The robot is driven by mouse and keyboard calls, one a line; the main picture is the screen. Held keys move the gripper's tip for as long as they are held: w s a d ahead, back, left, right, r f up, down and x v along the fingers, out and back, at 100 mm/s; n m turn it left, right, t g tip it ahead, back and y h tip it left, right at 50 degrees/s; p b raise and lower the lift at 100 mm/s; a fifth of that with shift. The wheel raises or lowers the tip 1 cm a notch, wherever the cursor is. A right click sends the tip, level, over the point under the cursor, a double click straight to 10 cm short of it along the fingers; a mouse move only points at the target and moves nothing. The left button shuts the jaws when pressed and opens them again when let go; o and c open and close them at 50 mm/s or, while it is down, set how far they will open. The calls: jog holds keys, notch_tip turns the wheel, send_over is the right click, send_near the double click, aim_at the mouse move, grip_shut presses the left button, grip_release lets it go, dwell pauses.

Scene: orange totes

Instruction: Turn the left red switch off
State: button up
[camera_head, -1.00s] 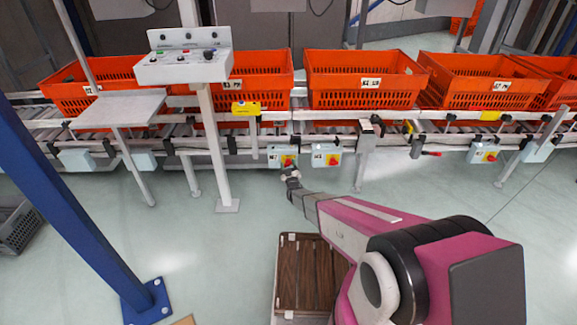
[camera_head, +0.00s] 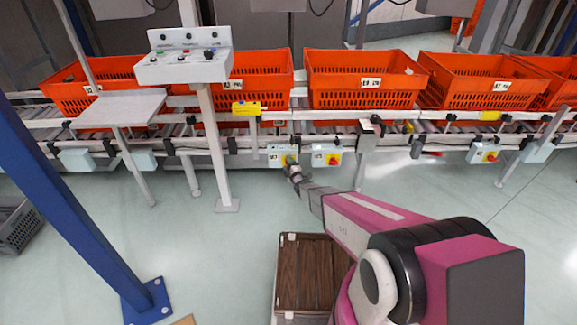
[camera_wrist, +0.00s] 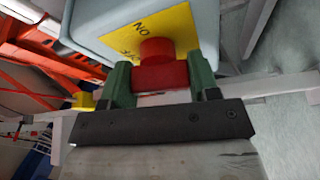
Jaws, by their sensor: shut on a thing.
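The left red switch (camera_wrist: 160,74) sits on a yellow plate (camera_wrist: 135,35) on a pale box; the plate's print includes "ON". In the wrist view my gripper (camera_wrist: 160,82) has a green finger on each side of the red knob and is shut on it. In the head view my gripper (camera_head: 293,172) is at the left switch box (camera_head: 276,155) and hides most of its knob. A second switch box (camera_head: 320,157) with a red knob (camera_head: 333,160) is just to its right, untouched.
Orange totes (camera_head: 365,80) stand on the conveyor above the switch boxes. A control panel (camera_head: 185,66) on a post (camera_head: 214,150) stands to the left. A blue post (camera_head: 75,210) is at the near left.

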jog(key=shift+n+g, duration=0.5)
jog(key=shift+n, duration=0.6)
jog(key=shift+h, duration=0.3)
jog(key=shift+n, duration=0.3)
jog(key=o, duration=0.9)
jog(key=v, duration=1)
jog(key=shift+s+d+f, duration=0.1)
jog(key=shift+s+d, duration=0.1)
jog(key=shift+s, duration=0.15)
